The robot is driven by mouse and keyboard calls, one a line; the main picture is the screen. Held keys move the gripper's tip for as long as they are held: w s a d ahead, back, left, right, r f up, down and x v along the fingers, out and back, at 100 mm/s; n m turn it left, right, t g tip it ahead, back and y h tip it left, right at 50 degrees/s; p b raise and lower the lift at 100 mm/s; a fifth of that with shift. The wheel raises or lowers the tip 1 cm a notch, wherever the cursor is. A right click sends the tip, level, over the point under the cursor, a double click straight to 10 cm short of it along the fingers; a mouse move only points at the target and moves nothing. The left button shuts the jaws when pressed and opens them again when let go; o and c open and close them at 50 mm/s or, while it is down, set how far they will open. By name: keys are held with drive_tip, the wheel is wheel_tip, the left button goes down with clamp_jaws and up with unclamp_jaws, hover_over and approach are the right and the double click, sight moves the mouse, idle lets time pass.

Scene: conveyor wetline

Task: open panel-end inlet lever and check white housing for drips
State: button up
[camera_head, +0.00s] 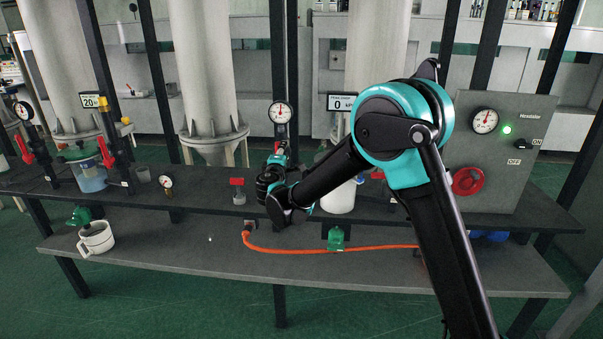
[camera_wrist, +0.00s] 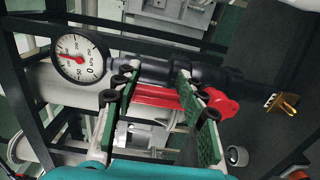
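My gripper (camera_wrist: 150,110) is open in the wrist view, with a green-padded finger on each side of a gap. A red lever (camera_wrist: 158,95) lies along a black pipe (camera_wrist: 155,68) and crosses this gap, passing beyond the right finger. I cannot tell whether the fingers touch it. In the head view my gripper (camera_head: 280,160) is at the pipework below a round gauge (camera_head: 281,112), and it hides the lever there. The white housing (camera_head: 341,198) stands behind my forearm, partly hidden; its underside is too small to judge for drips.
A control panel (camera_head: 520,150) with a green light and red knob (camera_head: 467,181) stands at right. A clear housing with blue liquid (camera_head: 89,174) and another red lever (camera_head: 104,152) are at left.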

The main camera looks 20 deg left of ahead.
drive_tip(key=shift+s+a, duration=0.35)
drive_tip(key=shift+a, duration=0.25)
drive_tip(key=v, duration=0.7)
drive_tip(key=shift+d, duration=0.15)
drive_tip(key=shift+w, duration=0.15)
